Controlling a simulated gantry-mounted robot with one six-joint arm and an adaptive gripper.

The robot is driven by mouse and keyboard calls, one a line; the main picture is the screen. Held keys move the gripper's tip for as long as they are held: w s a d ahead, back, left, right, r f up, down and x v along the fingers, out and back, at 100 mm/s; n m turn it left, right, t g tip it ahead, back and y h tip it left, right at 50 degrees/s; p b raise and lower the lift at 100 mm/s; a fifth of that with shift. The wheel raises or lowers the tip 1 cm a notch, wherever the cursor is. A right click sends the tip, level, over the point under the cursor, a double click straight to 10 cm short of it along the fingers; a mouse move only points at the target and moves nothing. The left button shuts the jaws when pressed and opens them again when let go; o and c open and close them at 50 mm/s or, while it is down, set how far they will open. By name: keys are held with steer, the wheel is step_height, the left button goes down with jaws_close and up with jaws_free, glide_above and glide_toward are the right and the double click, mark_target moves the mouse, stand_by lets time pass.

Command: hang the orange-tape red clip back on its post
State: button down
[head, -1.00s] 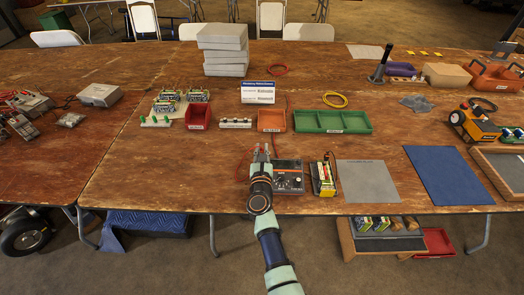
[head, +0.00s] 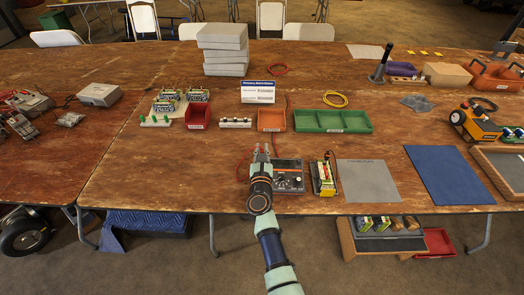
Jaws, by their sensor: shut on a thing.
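My gripper (head: 261,150) is above the front middle of the table, left of the charger. It is shut on a small red clip (head: 270,148), of which only a little shows at the fingertips. The orange tape is too small to make out. A thin red lead (head: 240,163) curves down on the left side of my gripper. The charger (head: 290,181), a dark box with a dial, stands just right of my wrist, and my arm is in front of its left edge. I cannot tell which post belongs to the clip.
An orange bin (head: 271,119), a white rack (head: 235,123) and a green tray (head: 333,120) lie behind my gripper. A grey mat (head: 367,181) lies right.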

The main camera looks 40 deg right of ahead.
steer(key=c, duration=1)
jaws_free()
steer(key=shift+c, duration=0.2)
steer(key=shift+o, duration=1)
steer(key=shift+r, duration=0.1)
step_height(320, 180, up, 7)
steer(key=p, duration=0.7)
steer(key=shift+r, duration=0.15)
